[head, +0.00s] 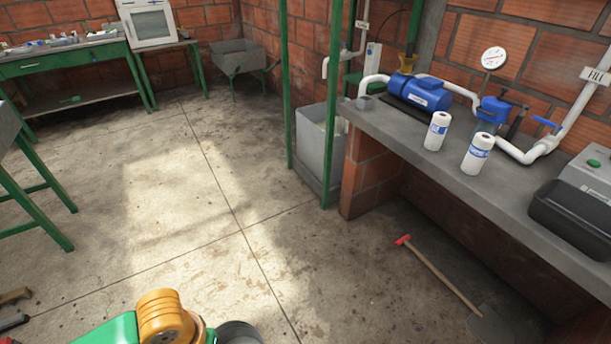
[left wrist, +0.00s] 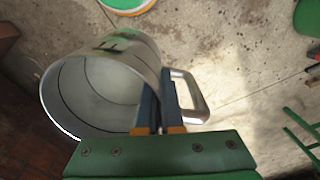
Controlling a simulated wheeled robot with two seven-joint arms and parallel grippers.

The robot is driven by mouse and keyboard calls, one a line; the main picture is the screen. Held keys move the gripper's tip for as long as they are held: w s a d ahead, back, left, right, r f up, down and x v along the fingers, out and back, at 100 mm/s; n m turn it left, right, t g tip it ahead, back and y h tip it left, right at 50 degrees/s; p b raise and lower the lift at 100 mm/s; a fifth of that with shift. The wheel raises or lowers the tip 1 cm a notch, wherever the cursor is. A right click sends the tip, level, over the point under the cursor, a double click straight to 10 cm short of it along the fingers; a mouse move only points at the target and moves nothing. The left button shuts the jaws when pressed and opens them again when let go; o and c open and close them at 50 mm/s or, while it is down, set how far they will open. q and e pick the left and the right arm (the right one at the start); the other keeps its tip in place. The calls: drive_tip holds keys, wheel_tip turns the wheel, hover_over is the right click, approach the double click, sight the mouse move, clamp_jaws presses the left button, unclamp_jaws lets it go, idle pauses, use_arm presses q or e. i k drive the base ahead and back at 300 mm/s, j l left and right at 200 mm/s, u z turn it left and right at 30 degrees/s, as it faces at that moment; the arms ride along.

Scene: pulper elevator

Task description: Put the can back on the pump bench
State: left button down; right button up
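A metal can (left wrist: 105,85) with a loop handle (left wrist: 190,98) fills the left middle of the left wrist view, its open mouth facing the camera and its inside looking empty. My left gripper (left wrist: 158,105) has its two fingers close together at the can's wall, beside the handle; it looks shut on the can, though exactly which part lies between the fingers is hard to see. The pump bench (head: 455,165) is a grey slab on brick, along the right wall in the head view. My right gripper is in neither view.
On the bench stand a blue pump (head: 420,92), two white rolls (head: 437,131) (head: 477,152), white pipes and a dark basin (head: 575,215). Bare bench lies along the front edge. A red-headed hammer (head: 440,276) lies below. A green post (head: 334,110) stands at the bench's left end.

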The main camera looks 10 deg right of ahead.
sight(395, 130)
drive_tip(key=i+z, duration=0.4)
drive_tip(key=i+j+z, duration=0.25)
drive_tip(key=z, duration=0.15)
drive_tip(key=i+j+z, duration=0.3)
drive_tip(key=z, duration=0.15)
drive_tip(key=i+j+z, duration=0.4)
